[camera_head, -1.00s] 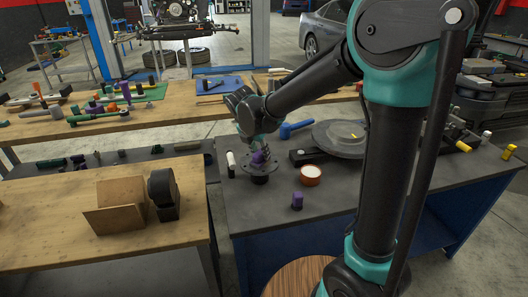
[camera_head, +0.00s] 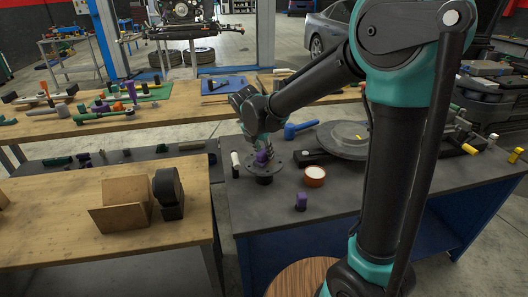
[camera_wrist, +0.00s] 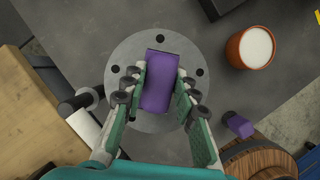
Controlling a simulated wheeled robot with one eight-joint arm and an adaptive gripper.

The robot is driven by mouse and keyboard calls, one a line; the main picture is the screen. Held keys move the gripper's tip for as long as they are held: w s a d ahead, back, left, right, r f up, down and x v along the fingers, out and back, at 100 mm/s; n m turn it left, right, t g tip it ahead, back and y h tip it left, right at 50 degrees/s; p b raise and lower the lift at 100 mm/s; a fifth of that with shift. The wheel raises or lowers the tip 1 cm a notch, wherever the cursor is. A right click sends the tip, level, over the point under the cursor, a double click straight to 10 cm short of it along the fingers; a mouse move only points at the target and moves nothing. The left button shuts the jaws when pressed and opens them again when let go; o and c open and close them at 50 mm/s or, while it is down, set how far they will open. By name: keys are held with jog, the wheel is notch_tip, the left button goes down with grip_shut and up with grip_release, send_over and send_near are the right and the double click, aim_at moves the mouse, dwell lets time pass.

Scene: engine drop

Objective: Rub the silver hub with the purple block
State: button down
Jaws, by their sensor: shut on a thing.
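The silver hub (camera_wrist: 130,62) is a round grey flange with dark bolt holes, lying flat on the dark grey bench; in the head view it looks darker (camera_head: 279,168). My gripper (camera_wrist: 160,76) is directly over the hub, its fingers closed on both sides of a purple block (camera_wrist: 158,88). The block covers the hub's middle in the wrist view. In the head view the held block (camera_head: 262,157) is low at the hub's centre; I cannot tell whether they touch.
An orange-brown cup with white contents (camera_head: 314,176) stands right of the hub. A white-ended dark cylinder (camera_head: 236,162) is close on its left. A large grey disc (camera_head: 345,140) and a blue-handled tool (camera_head: 298,129) lie behind. The bench front is mostly clear.

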jog(key=shift+d, duration=0.15)
jog(key=shift+w+d, duration=0.25)
jog(key=shift+d, duration=0.6)
jog(key=shift+w+d, duration=0.25)
jog(key=shift+d, duration=0.55)
jog(key=shift+s+a, duration=0.25)
jog(key=shift+a, duration=0.65)
jog(key=shift+s+a, duration=0.25)
jog(key=shift+a, duration=0.65)
jog(key=shift+d, duration=0.15)
jog(key=shift+w+d, duration=0.25)
jog(key=shift+d, duration=0.6)
jog(key=shift+w+d, duration=0.25)
jog(key=shift+d, duration=0.55)
jog(key=shift+r, duration=0.1)
